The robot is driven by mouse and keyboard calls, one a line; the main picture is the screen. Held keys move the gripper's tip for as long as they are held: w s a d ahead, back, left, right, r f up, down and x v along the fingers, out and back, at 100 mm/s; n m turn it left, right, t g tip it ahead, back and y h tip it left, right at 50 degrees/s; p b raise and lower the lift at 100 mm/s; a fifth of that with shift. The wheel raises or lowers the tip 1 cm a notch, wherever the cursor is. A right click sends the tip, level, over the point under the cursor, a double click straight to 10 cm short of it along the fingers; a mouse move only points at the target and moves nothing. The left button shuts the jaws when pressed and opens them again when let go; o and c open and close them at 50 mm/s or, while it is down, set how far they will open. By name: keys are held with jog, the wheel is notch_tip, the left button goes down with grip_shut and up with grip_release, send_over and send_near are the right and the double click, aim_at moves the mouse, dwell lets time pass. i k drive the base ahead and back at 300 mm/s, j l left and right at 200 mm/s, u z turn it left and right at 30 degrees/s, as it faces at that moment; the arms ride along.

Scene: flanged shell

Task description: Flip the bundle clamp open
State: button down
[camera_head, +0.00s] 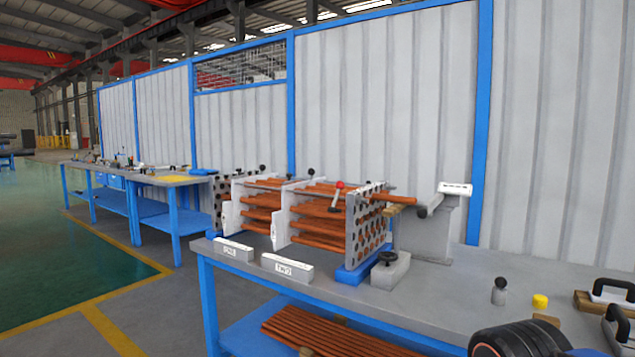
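A bundle of copper-coloured tubes (322,229) runs through upright grey plates on the workbench, with a perforated tube plate (366,222) at its right end. A short lever with a red knob (338,186) rises over the bundle just left of the tube plate. It may belong to the bundle clamp, but I cannot tell the clamp's exact outline or state. Black knobs (311,172) top the pale plates. A rounded black part with a reddish ring, probably my arm, shows at the bottom right edge. My gripper's fingers are not in view.
The grey workbench (450,290) carries two labelled white blocks (287,268) at its front left. A grey stand (428,230) is right of the tube plate. A yellow cap (540,301) and black-handled items lie farther right. Loose tubes (330,333) lie on the lower shelf.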

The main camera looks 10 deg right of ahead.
aim_at(339, 185)
jog(key=i+j+z, duration=0.1)
jog(key=i+j, duration=0.5)
jog(key=j, duration=0.25)
jog(key=i+j+z, duration=0.15)
jog(key=j, duration=0.25)
jog(key=i+j+z, duration=0.1)
jog(key=i+j, duration=0.3)
